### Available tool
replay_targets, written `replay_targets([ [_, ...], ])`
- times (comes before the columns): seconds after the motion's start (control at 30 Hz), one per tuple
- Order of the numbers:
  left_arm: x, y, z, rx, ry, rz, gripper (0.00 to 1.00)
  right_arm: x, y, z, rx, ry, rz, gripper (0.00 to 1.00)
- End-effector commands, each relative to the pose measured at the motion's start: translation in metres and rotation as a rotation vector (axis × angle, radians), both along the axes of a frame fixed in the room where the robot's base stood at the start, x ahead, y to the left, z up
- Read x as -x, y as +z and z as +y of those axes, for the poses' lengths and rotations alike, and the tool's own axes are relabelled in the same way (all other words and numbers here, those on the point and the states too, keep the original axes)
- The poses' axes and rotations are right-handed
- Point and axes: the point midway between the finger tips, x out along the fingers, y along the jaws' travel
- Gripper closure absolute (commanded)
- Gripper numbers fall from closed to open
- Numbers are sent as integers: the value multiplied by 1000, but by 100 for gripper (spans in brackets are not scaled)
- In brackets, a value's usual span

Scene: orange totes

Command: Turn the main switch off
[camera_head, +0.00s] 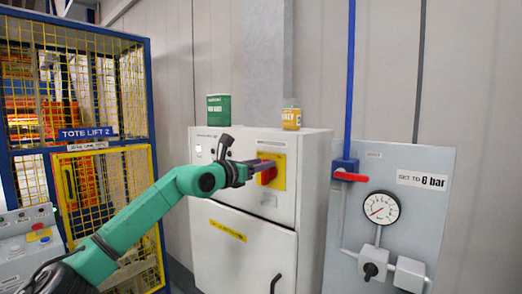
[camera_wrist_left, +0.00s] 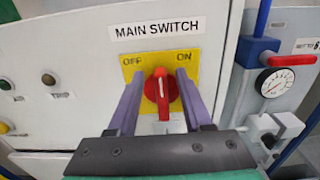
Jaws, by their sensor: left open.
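The main switch is a red knob (camera_head: 267,177) on a yellow plate (camera_head: 280,172) on the front of the white cabinet. In the left wrist view the knob (camera_wrist_left: 161,94) sits below a MAIN SWITCH label, with OFF at the plate's upper left and ON at its upper right. The knob's white mark points about straight up, between the two words. My left gripper (camera_head: 258,166) is at the plate. In the left wrist view its fingers (camera_wrist_left: 159,78) are open, one on each side of the knob, with gaps visible. My right gripper is out of view.
A green can (camera_head: 218,110) and a yellow jar (camera_head: 291,116) stand on the cabinet (camera_head: 243,238). To the right is a grey panel with a red-handled valve (camera_head: 350,176) and a gauge (camera_head: 381,207). A tote lift cage (camera_head: 108,160) stands at the left.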

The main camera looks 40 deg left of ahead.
Motion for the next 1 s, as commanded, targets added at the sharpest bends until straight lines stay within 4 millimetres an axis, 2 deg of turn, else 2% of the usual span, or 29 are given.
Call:
replay_targets([
  [0.23,-1,-1,0,-1,1,-1,50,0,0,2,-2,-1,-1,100],
  [0.37,-1,-1,0,-1,1,-1,100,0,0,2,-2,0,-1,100],
  [0.73,-1,-1,1,21,1,0,100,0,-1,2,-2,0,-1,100],
  [1.0,-1,-2,4,142,-1,-3,100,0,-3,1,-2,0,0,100],
])
